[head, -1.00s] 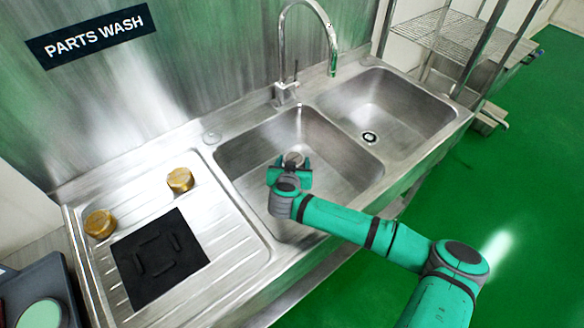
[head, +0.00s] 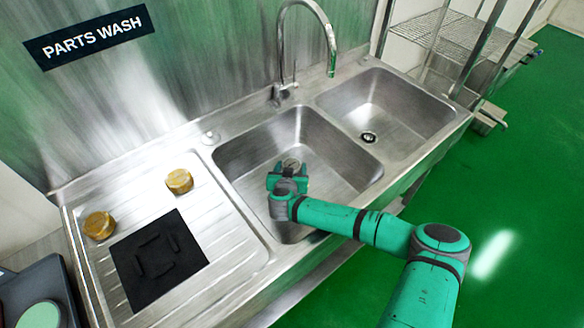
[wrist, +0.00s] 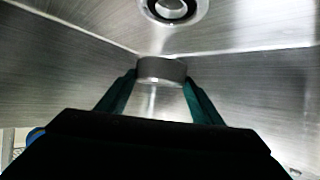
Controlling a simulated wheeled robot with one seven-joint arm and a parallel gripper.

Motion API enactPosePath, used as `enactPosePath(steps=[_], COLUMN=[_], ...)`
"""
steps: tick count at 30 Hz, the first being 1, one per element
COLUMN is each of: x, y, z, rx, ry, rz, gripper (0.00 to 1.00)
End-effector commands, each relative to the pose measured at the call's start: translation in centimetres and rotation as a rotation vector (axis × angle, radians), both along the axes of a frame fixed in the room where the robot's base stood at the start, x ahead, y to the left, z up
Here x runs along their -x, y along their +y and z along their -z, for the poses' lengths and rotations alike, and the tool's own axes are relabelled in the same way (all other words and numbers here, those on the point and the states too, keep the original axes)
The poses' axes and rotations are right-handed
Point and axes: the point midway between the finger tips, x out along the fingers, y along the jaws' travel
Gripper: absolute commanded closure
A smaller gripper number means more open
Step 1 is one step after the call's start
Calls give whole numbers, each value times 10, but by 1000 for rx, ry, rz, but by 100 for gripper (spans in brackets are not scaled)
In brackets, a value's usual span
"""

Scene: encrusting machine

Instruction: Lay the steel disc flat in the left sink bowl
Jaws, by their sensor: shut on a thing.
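The steel disc (head: 291,164) is a small, thick grey puck. My gripper (head: 289,171) is shut on it, inside the outline of the left sink bowl (head: 248,165). In the wrist view the disc (wrist: 162,70) sits between the two green fingertips of my gripper (wrist: 161,78), with its side wall facing the camera. The disc looks roughly level. I cannot tell whether its underside touches the bowl floor. My gripper and wrist hide part of the bowl.
The drain (wrist: 172,9) shows beyond the disc in the wrist view. A tall faucet (head: 282,60) stands behind the bowls. The right bowl (head: 400,105) is empty. Two brass pieces (head: 179,181) (head: 99,225) and a black mat (head: 150,280) lie on the drainboard.

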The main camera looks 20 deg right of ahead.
Motion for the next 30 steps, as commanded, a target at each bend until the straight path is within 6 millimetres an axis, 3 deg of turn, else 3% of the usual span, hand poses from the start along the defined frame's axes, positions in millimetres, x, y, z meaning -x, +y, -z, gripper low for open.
enactPosePath(steps=[15,16,18,30], x=[1,2,2,3], y=[-3,-3,-3,-2], z=[11,12,13,13], rx=[0,-1,-1,1], ry=[0,2,3,6], rz=[6,6,4,4], gripper=[74,35,21,21])
